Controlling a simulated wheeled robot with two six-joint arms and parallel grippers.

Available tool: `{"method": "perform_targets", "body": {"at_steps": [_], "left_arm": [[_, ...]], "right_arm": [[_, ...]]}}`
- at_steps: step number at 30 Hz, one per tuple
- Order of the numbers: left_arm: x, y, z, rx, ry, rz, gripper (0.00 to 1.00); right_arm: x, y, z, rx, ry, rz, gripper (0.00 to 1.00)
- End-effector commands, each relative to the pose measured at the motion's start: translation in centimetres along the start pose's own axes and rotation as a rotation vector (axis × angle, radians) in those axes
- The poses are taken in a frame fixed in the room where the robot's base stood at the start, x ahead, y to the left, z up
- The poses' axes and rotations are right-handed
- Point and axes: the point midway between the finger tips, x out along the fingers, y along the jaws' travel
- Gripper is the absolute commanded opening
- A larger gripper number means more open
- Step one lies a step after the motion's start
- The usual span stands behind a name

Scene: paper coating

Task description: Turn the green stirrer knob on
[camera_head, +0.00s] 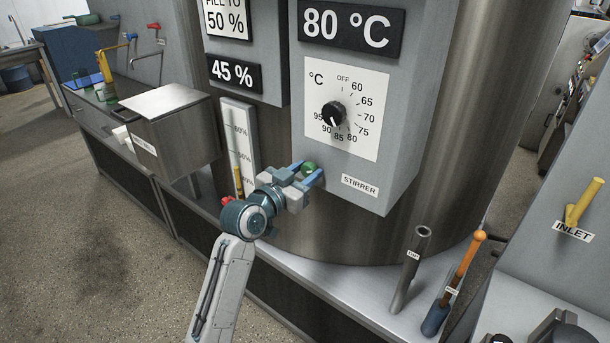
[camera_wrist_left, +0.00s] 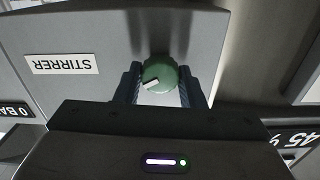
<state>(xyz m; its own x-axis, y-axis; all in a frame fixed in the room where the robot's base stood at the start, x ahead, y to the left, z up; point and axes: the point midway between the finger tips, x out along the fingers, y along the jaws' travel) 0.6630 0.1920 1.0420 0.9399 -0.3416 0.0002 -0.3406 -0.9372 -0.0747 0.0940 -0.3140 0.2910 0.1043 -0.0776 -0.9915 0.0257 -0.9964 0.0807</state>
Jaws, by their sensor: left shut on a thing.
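The green stirrer knob (camera_head: 309,168) sits low on the grey control panel, left of the white STIRRER label (camera_head: 360,187). My left gripper (camera_head: 307,175) reaches up to it from the lower left, its blue fingers on either side of the knob. In the left wrist view the knob (camera_wrist_left: 160,75) lies between the two fingers (camera_wrist_left: 158,86) and they are closed on it. A white pointer mark shows on the knob's face. The STIRRER label (camera_wrist_left: 62,64) appears upside down there. My right gripper is not in view.
A black temperature dial (camera_head: 334,113) is above the knob, under an 80 °C display (camera_head: 352,25). A level gauge (camera_head: 240,147) is to the left. A grey tube (camera_head: 411,268) and an orange-handled tool (camera_head: 465,262) stand on the ledge at right. A yellow INLET lever (camera_head: 583,203) is far right.

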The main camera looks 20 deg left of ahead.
Motion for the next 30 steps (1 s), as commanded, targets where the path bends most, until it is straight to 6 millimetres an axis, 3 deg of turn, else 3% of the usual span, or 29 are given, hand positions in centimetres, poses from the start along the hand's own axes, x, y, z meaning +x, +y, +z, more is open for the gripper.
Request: {"method": "perform_targets", "body": {"at_steps": [11,12,15,25,30], "left_arm": [[0.0,0.0,0.1,0.008,-0.003,0.0,0.13],[0.0,0.0,0.1,0.008,-0.002,0.0,0.38],[0.0,0.0,0.1,0.008,-0.002,0.0,0.57],[-0.2,0.0,0.1,0.007,-0.001,-0.001,0.57],[-2.4,0.0,0.3,0.01,-0.001,-0.001,0.57]], "right_arm": [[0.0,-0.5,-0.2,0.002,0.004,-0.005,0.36],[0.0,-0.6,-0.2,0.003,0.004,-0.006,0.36],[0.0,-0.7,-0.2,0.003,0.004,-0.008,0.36],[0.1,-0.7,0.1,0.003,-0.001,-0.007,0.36],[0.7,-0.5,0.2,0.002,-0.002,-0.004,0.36]]}}
